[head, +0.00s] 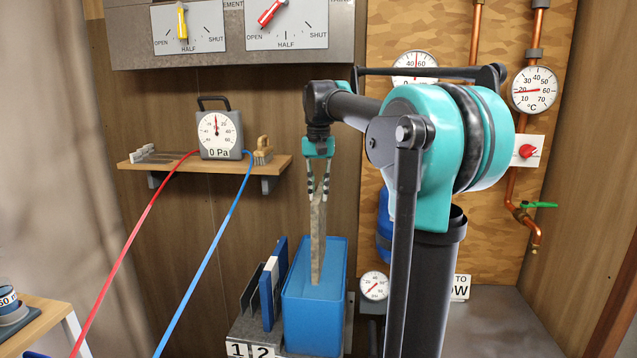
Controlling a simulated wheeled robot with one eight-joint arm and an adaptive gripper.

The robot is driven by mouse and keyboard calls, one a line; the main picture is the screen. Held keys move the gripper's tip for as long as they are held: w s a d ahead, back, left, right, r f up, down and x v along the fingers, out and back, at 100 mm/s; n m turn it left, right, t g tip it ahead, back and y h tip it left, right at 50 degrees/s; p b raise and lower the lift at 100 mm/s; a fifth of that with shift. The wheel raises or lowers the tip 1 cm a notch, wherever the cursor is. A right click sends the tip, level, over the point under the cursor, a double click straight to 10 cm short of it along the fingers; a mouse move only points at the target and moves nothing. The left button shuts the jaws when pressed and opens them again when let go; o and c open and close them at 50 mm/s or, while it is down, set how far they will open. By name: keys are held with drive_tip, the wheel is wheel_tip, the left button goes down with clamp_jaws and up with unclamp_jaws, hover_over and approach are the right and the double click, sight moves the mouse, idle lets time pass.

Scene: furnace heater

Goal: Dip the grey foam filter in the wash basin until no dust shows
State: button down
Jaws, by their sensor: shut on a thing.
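The foam filter (318,238) is a thin grey-brown slab, seen nearly edge-on in the head view. My gripper (318,190) points down and is shut on its top edge. The filter hangs upright over the blue wash basin (315,322), with its lower end overlapping the basin's open top. I cannot tell whether that end touches water. The visible face looks brownish and mottled, which may be dust.
Blue and grey panels (267,293) stand in a rack numbered 1 and 2 left of the basin. A shelf (205,169) holds a pressure gauge (217,133) and a brush (263,152). Red and blue hoses run down from the gauge. Copper pipes (513,185) are at the right.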

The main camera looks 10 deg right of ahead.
drive_tip(key=shift+f, duration=8.9)
drive_tip(key=shift+r, duration=2.95)
